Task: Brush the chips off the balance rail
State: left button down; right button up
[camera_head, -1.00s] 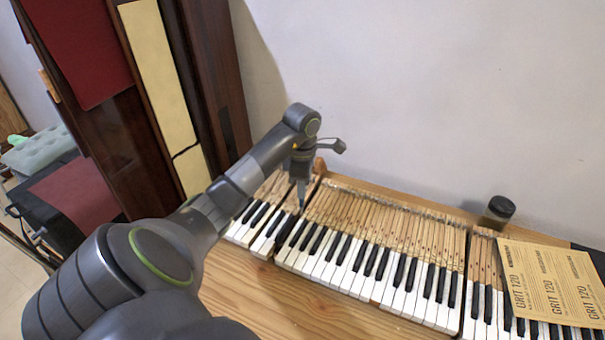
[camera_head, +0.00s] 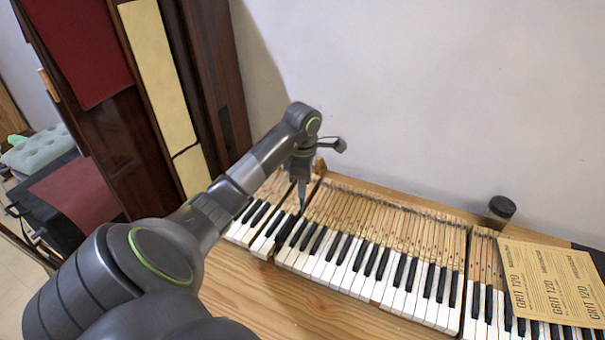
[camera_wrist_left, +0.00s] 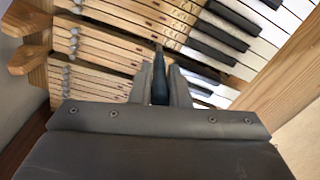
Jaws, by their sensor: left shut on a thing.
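My left gripper (camera_head: 302,182) hangs over the left part of the keyboard, by a dark gap in the row of wooden key levers. In the left wrist view its fingers (camera_wrist_left: 161,88) are shut on a slim dark tool (camera_wrist_left: 159,66), probably the brush, whose thin tip points down toward the gap. I cannot tell whether the tip touches anything. The piano keys (camera_head: 375,262) have white and black fronts and bare wooden backs. The balance rail and any chips cannot be made out; the gap is dark and partly behind the gripper. My right gripper is not in view.
Sheets of grit 120 sandpaper (camera_head: 552,283) lie over the right-hand keys. A small dark-lidded jar (camera_head: 498,212) stands behind the keys. Bare wooden bench (camera_head: 285,300) lies in front, a wall behind. A dark wooden cabinet (camera_head: 205,85) stands at left.

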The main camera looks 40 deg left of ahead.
pick_arm(q)
jog(key=shift+w, duration=0.15)
jog(key=shift+w+r+p, duration=0.1)
jog(key=shift+r+p, duration=0.65)
jog(key=shift+p, duration=0.05)
notch_tip(320, 180, up, 6)
jog(key=p, duration=0.6)
jog(key=shift+f, duration=0.1)
